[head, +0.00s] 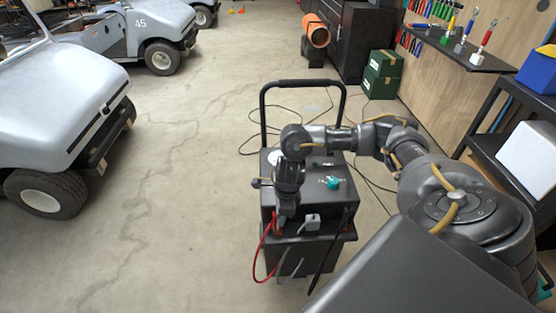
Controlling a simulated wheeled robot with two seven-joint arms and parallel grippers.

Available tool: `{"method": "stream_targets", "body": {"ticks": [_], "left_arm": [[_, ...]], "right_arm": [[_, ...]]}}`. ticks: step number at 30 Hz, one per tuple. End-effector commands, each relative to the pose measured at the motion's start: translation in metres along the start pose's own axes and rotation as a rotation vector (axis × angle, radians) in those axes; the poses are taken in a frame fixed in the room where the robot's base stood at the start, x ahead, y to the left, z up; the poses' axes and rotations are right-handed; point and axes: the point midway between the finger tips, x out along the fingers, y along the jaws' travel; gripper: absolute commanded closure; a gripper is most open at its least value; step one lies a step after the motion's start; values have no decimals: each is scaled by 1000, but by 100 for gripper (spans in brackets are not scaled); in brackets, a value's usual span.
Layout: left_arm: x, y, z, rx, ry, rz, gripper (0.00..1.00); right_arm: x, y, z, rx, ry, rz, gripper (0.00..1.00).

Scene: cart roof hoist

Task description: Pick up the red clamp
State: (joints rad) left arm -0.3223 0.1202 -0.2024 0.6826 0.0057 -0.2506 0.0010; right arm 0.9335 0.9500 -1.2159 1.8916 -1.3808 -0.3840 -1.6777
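A black charger cart (309,166) with an upright loop handle stands in front of me. A red cable (257,256) hangs in a loop from its front left side. My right arm reaches over the cart from the right. My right gripper (281,222) points down at the cart's front left edge, by the upper end of the red cable. I cannot make out the red clamp clearly; the gripper covers that spot. I cannot tell whether the fingers are apart or closed. My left gripper is not in view.
A grey block (312,222) sits on the cart's front, beside a black cable (324,259). A teal knob (333,183) is on its top. A pale golf cart (55,100) stands left. A black shelf (515,150) stands right. Floor left of the cart is clear.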

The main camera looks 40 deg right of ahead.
Motion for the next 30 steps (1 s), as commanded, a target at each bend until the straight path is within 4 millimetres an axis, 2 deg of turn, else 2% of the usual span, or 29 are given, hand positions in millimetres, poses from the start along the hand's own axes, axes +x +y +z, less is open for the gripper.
{"method": "stream_targets", "body": {"ticks": [4,12,21,28,30], "left_arm": [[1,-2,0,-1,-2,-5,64],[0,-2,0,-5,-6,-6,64],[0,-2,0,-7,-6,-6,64],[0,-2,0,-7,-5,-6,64],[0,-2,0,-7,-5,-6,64]], "right_arm": [[12,0,1,2,0,3,69],[49,-3,5,1,0,2,69],[54,-3,5,1,-1,0,69],[54,-3,5,1,-1,0,98],[54,-3,5,1,-1,0,100]]}}
